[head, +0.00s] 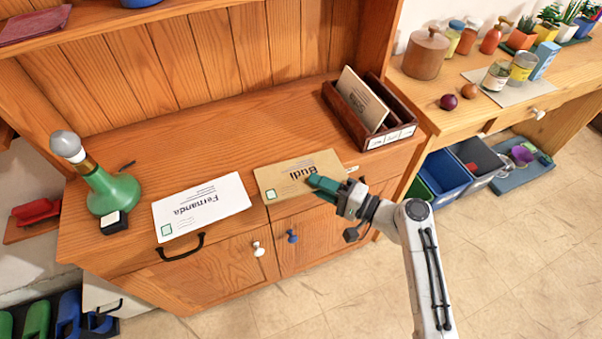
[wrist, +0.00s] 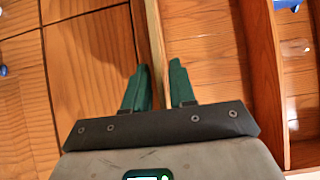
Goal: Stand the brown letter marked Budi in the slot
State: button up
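The brown letter marked Budi (head: 285,173) is by the front edge of the wooden cabinet top, its written face toward the head camera. My gripper (head: 322,186) is at its lower right edge. I cannot tell whether the letter is clear of the cabinet top. The dark brown letter rack (head: 345,112) stands at the back right, with labels on its front too small to read.
A white letter marked Fernanda (head: 200,206) lies left of Budi. A green bottle-shaped object (head: 112,190) and a small black block (head: 114,222) stand at the far left.

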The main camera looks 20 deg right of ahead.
grip_shut()
